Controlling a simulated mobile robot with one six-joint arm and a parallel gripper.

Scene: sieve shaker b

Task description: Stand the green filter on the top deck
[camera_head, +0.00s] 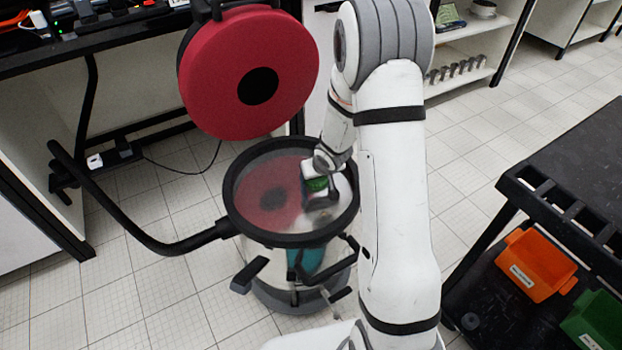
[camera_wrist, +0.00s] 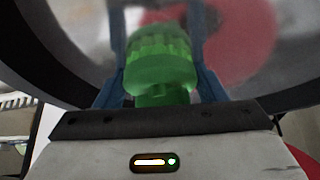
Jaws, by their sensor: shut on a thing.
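The green filter (camera_head: 317,184) is a small ribbed green cylinder, held over the top deck of the shaker. In the wrist view the green filter (camera_wrist: 162,60) sits between two blue-grey fingers. My gripper (camera_wrist: 163,70) is shut on it. In the head view my gripper (camera_head: 318,196) is just above or at the shiny round top deck (camera_head: 283,224), inside its black rim. My gripper hides part of the filter. I cannot tell whether the filter touches the deck.
A red round lid (camera_head: 225,90) with a black centre stands raised behind the deck. A black hose (camera_head: 135,230) runs left from the shaker. An orange bin (camera_head: 537,265) and a green bin (camera_head: 598,322) lie under a black table (camera_head: 585,165) at right.

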